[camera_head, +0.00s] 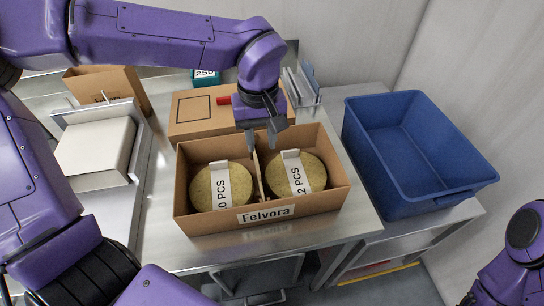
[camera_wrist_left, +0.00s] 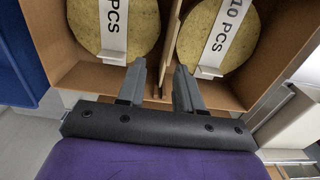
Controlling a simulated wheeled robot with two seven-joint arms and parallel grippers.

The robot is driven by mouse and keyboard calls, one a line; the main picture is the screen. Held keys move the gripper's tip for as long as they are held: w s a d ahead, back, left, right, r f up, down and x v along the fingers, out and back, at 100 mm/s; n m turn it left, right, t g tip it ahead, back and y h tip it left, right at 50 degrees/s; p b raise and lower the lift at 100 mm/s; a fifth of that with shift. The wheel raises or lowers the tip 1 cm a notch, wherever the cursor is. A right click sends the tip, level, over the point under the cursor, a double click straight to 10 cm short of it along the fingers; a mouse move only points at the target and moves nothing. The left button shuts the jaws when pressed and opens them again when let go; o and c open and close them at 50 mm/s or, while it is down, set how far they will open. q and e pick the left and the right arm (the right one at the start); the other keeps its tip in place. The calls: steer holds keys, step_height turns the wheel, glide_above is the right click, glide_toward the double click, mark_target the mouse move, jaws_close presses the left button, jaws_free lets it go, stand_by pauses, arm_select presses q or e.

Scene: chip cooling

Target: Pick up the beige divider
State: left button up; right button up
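The beige divider (camera_head: 259,178) stands upright in the middle of an open cardboard box (camera_head: 306,206) labelled Felvora. It splits the box into two compartments, each with a stack of round chips: the left chips (camera_head: 203,184) and the right chips (camera_head: 312,170), both wrapped with a white paper band. My left gripper (camera_head: 262,145) points down over the divider's far end. In the left wrist view the divider (camera_wrist_left: 171,42) runs toward the gap of the left gripper (camera_wrist_left: 160,75), one finger on either side. The fingers are apart. My right gripper is out of view; only part of its arm shows.
A blue bin (camera_head: 410,190) stands to the right on the steel table (camera_head: 345,232). A closed cardboard box (camera_head: 190,110) and a metal rack (camera_head: 302,85) are behind the open box. A white box on a tray (camera_head: 95,150) is to the left.

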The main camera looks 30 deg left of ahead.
mark_target(257, 164)
arm_select(q)
steer(key=f, duration=0.3)
steer(key=s+f, duration=0.1)
steer(key=f, duration=0.5)
steer(key=shift+s, duration=0.3)
steer(key=shift+s+r, duration=0.15)
steer(key=shift+s, duration=0.4)
steer(key=shift+c, duration=1.2)
jaws_close()
steer(key=shift+w, duration=0.15)
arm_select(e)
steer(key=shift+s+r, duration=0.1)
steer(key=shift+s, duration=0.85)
